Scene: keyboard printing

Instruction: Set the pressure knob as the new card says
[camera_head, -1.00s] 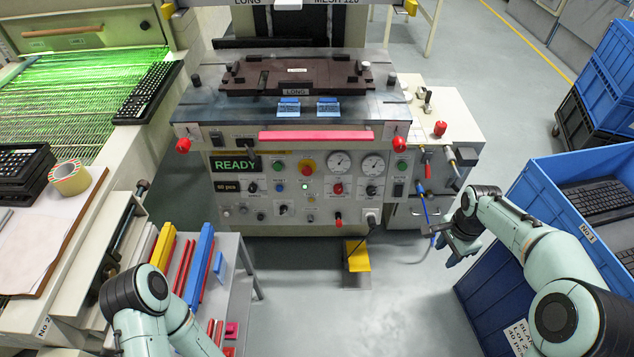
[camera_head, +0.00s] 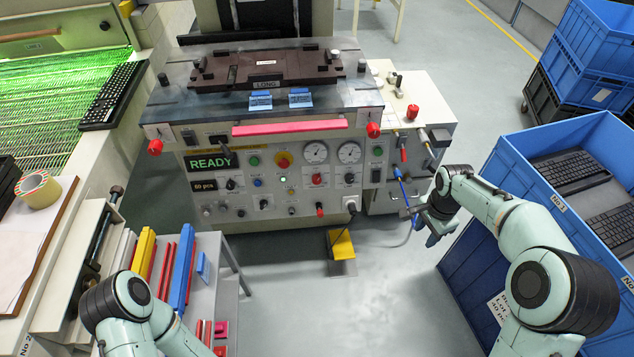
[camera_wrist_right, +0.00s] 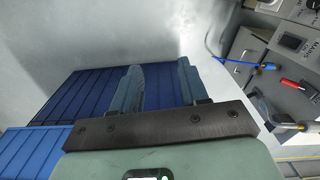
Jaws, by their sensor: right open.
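The printing machine's control panel (camera_head: 270,180) faces me with a green READY display (camera_head: 210,162). Two round white gauges sit at its right, with a red knob (camera_head: 317,179) under the left gauge and a black knob (camera_head: 349,179) under the right one. Their labels are too small to read, so I cannot tell which is the pressure knob. Two small blue-and-white cards (camera_head: 261,100) (camera_head: 301,98) stand at the table's front edge; their text is unreadable. My right gripper (camera_head: 422,222) is open and empty, right of and apart from the panel. It also shows in the right wrist view (camera_wrist_right: 158,88). My left gripper is out of view.
Blue crates (camera_head: 500,150) with keyboards stand close on the right, beside my right arm. A yellow pedal (camera_head: 341,244) is on the floor below the panel. A grey side table (camera_head: 225,275) with colored bars is at left.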

